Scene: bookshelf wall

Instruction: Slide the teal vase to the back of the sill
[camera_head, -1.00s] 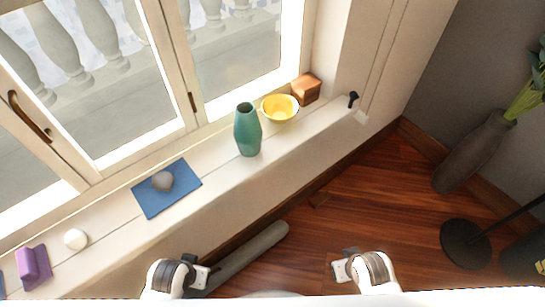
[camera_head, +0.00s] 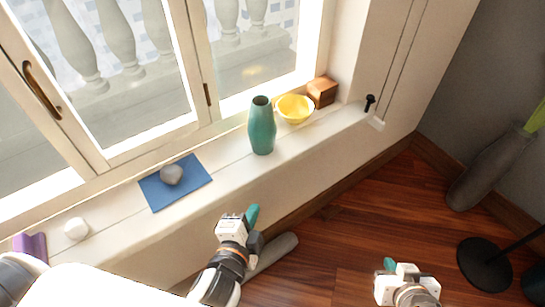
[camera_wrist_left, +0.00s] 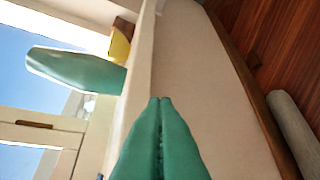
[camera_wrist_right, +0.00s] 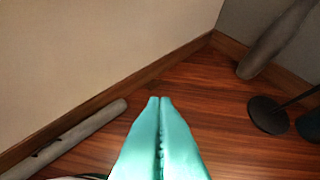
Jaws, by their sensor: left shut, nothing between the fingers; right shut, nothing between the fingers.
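The teal vase (camera_head: 262,127) stands upright on the white sill (camera_head: 228,160), near its front edge. It also shows in the left wrist view (camera_wrist_left: 75,70), lying sideways in that picture. My left gripper (camera_head: 253,213) is shut and empty, in front of the sill and below the vase, apart from it. Its teal fingers meet in the left wrist view (camera_wrist_left: 160,100). My right gripper (camera_head: 389,264) is shut and empty over the wooden floor, well to the right of the vase. Its closed fingers show in the right wrist view (camera_wrist_right: 160,100).
A yellow bowl (camera_head: 295,109) stands close right of the vase, with a wooden box (camera_head: 322,91) beyond it. A grey stone (camera_head: 171,174) rests on a blue mat (camera_head: 160,196) to the left. The window frame (camera_head: 206,95) stands behind. A grey roll (camera_head: 275,252) lies on the floor.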

